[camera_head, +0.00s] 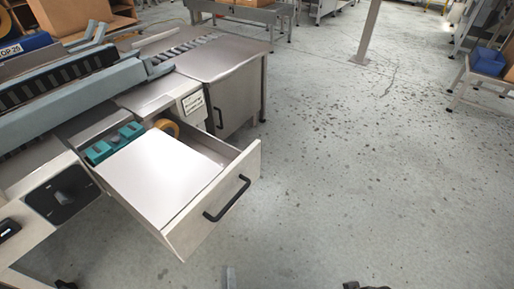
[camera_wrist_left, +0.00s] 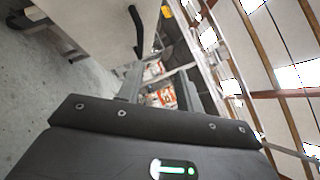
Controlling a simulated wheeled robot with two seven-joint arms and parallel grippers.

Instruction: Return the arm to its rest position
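My left gripper (camera_wrist_left: 157,78) shows in the left wrist view with its two grey fingers apart and nothing held between them. The rest of my left arm is hidden there.
An open drawer (camera_head: 215,205) with a black handle (camera_head: 227,198) juts out from the steel bench. A white sheet or box (camera_head: 160,172), a teal object (camera_head: 113,143) and a tape roll (camera_head: 167,127) lie in it. Floor (camera_head: 370,180) to the right is clear.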

